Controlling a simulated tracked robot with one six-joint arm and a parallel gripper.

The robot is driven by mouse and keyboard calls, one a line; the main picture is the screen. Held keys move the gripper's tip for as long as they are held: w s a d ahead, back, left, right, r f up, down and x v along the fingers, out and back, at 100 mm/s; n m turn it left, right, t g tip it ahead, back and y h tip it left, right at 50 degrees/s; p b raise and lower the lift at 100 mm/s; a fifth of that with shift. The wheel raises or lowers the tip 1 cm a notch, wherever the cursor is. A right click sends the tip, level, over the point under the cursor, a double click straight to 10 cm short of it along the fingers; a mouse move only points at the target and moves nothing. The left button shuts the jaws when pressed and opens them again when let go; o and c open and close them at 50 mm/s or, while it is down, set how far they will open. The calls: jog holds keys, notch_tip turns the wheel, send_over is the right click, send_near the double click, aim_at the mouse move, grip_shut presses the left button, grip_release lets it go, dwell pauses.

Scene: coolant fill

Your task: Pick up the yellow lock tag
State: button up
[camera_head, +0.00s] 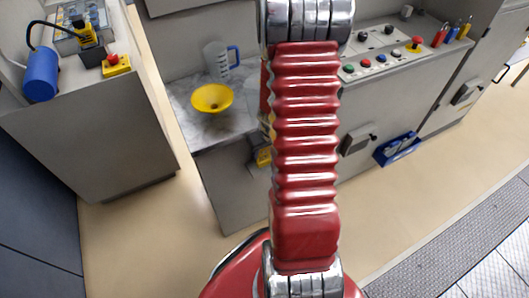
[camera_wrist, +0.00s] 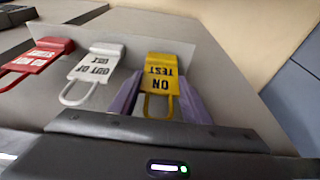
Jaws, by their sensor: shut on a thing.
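In the wrist view the yellow lock tag (camera_wrist: 161,73) shows upside-down "ON TEST" lettering and a yellow loop on its near end. It sits between the two purple-grey fingers of my gripper (camera_wrist: 156,97), which is shut on it. The tag is still in line with its neighbours in front of a grey panel; I cannot tell whether it touches the panel. In the head view my red arm hides the gripper and the tag.
A white tag (camera_wrist: 92,68) and a red tag (camera_wrist: 37,57) are left of the yellow one. In the head view a yellow funnel (camera_head: 212,98) and a clear jug (camera_head: 217,60) stand on the counter. A blue tray (camera_head: 397,149) is low at the right.

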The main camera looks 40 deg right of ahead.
notch_tip(320, 180, up, 27)
jog(key=shift+r, duration=0.15)
dwell(0.5)
dwell(0.5)
